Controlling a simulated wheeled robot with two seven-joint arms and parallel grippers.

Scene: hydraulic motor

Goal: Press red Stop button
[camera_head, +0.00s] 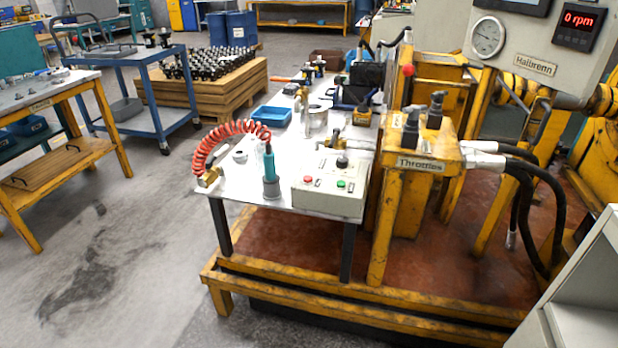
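A grey control box (329,200) sits at the front right corner of the white table. On its sloped top, a small red button (308,180) is at the left and a green button (341,184) is to its right. A black knob (342,161) stands behind them. The button labels are too small to read. A red-topped lever (408,70) also shows on the yellow machine. Neither of my grippers shows in the head view.
The white table (258,193) holds a coiled red hose (228,131), a teal tool (270,165) and a blue tray (272,116). The yellow Throttles block (420,163) stands right of the box. A yellow frame rail (330,300) runs low in front. Grey floor is open at left.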

